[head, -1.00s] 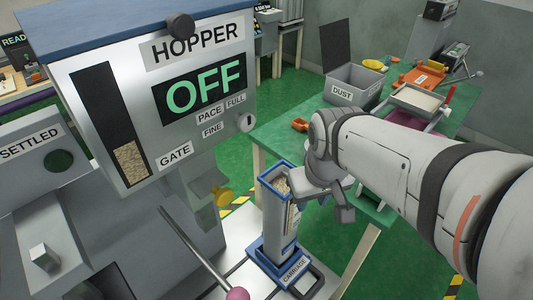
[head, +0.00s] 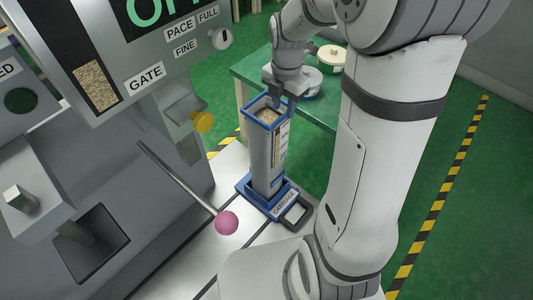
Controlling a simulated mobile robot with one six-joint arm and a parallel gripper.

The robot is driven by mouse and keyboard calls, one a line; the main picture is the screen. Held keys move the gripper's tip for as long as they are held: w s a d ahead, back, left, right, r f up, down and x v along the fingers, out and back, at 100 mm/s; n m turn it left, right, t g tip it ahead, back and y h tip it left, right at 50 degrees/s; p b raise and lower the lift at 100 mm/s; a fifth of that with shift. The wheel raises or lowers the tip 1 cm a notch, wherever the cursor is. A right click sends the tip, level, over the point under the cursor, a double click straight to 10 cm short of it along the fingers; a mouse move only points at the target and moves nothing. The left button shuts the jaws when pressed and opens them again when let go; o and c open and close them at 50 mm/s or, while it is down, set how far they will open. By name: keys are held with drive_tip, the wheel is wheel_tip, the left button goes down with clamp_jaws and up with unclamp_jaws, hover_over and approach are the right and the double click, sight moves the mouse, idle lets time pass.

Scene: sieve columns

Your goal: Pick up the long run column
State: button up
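A tall grey column (head: 261,155) with a blue rim stands upright in the blue base labelled CARRIAGE (head: 287,199). A pale window strip runs down its right side, and grainy pale material shows inside its open top. No label on the column names it as the long run column. My gripper (head: 283,98) is at the column's top, over the back right part of the rim. Its fingers overlap the rim in the picture; I cannot tell whether they touch or grip it.
The grey hopper machine (head: 150,130) stands close on the left, with a yellow knob (head: 204,121) and a pink-ended lever (head: 227,222) near the column. A green table (head: 250,72) is behind, with a pale round lidded item (head: 332,57). Green floor is clear at right.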

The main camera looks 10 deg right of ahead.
sight(281, 124)
wheel_tip(281, 124, down, 8)
drive_tip(key=shift+w+a+r, duration=0.1)
drive_tip(key=shift+a+r, duration=0.05)
idle(0.3)
drive_tip(key=shift+c, duration=0.4)
clamp_jaws()
drive_tip(key=shift+w+r, duration=0.1)
idle(0.8)
